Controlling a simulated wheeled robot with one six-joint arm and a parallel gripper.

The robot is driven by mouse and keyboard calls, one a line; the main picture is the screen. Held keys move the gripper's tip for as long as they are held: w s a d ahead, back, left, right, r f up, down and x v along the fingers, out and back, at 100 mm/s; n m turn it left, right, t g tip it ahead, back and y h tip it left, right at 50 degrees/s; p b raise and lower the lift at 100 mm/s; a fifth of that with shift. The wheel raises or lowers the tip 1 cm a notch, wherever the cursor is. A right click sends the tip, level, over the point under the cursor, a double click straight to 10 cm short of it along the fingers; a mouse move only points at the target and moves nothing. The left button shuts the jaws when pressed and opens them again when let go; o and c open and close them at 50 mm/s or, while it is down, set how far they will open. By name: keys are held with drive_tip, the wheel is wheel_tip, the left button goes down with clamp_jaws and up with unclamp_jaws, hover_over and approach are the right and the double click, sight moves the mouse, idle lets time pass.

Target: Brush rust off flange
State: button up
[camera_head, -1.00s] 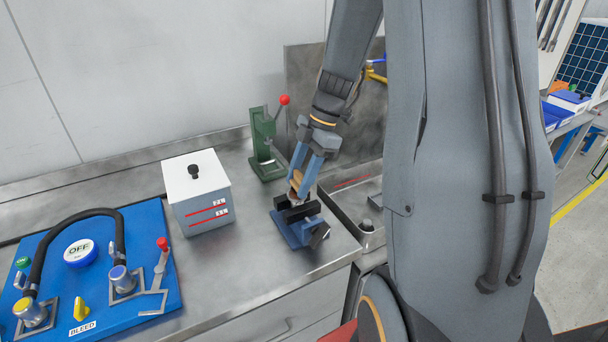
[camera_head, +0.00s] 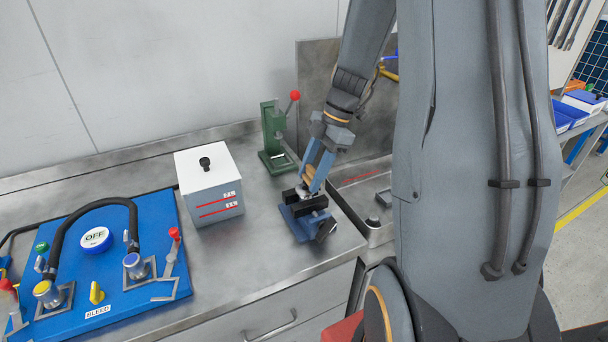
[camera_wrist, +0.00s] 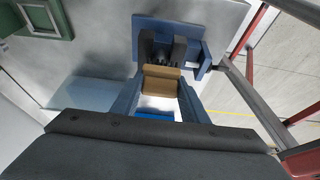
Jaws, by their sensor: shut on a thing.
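A blue bench vise (camera_head: 311,224) with black jaws stands near the front edge of the steel bench. It also shows at the top of the wrist view (camera_wrist: 190,28). My gripper (camera_head: 311,178) points down just above the vise jaws. Its blue fingers are shut on a tan wooden block (camera_wrist: 161,80), which looks like the brush's handle.
A white box (camera_head: 209,187) with a black knob stands left of the vise. A green hand press (camera_head: 275,140) with a red knob stands behind. A blue pump board (camera_head: 98,265) lies at the left. A sink (camera_head: 372,186) adjoins on the right.

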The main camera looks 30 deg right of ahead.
sight(315, 170)
drive_tip(key=shift+s+d, duration=0.25)
drive_tip(key=shift+d, duration=0.5)
drive_tip(key=shift+s+a, duration=0.2)
drive_tip(key=shift+a, duration=0.25)
drive_tip(key=w+a+b, duration=0.1)
drive_tip(key=w+a, duration=0.1)
drive_tip(key=a, duration=0.4)
drive_tip(key=shift+s+d+b, duration=0.1)
drive_tip(key=shift+s+d, duration=0.2)
drive_tip(key=shift+d, duration=0.8)
drive_tip(key=shift+s+d+b, duration=0.1)
drive_tip(key=shift+s+d, duration=0.2)
drive_tip(key=shift+d, duration=0.75)
drive_tip(key=shift+s+d+b, duration=0.1)
drive_tip(key=shift+s+d, duration=0.2)
drive_tip(key=shift+d, duration=0.8)
drive_tip(key=shift+s+d+r+p, duration=0.1)
drive_tip(key=shift+r+p, duration=0.2)
wheel_tip(315, 170, up, 2)
drive_tip(key=shift+r+p, duration=0.35)
drive_tip(key=shift+p, duration=0.15)
drive_tip(key=shift+r+p, duration=1.45)
drive_tip(key=shift+r, duration=1.05)
